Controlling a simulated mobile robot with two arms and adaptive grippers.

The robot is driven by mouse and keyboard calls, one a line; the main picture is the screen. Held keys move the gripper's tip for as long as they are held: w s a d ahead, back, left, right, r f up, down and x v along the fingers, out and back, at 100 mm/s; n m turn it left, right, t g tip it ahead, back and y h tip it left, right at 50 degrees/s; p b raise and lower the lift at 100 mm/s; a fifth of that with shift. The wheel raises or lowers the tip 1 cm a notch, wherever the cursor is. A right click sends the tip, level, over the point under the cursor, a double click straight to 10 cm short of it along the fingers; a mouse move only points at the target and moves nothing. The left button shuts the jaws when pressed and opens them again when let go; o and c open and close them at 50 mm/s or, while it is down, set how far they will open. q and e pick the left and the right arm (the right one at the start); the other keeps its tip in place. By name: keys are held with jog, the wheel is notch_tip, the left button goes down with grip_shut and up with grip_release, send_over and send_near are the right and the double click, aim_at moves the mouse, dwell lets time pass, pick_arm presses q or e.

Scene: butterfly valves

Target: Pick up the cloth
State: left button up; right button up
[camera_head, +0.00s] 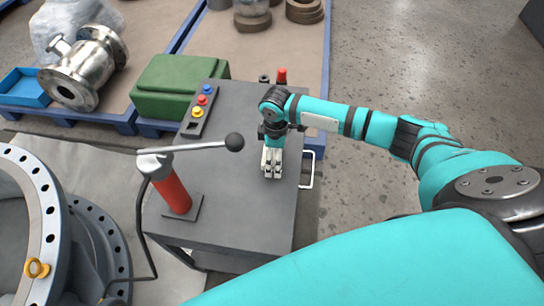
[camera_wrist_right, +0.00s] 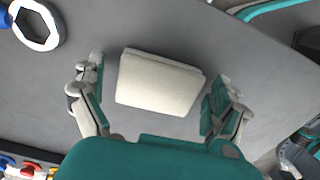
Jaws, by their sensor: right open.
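The cloth (camera_wrist_right: 160,82) is a folded, off-white, roughly square pad lying flat on the grey top of the cart (camera_head: 235,205). In the right wrist view it lies between the two spread fingers of my right gripper (camera_wrist_right: 160,72), with a gap on each side. In the head view my right gripper (camera_head: 272,163) points down over the right part of the cart top. There I cannot tell the cloth apart from the pale fingers. My right gripper is open and empty. My left gripper is not in view.
A red hand pump (camera_head: 172,190) with a long lever (camera_head: 190,147) stands left on the cart. A button box (camera_head: 200,108) sits behind it. A green case (camera_head: 178,87) is on a pallet behind.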

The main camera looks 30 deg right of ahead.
jog(key=c, duration=1)
jog(key=shift+o, duration=0.2)
jog(key=shift+r, duration=0.1)
notch_tip(320, 180, up, 10)
jog(key=shift+p, duration=0.35)
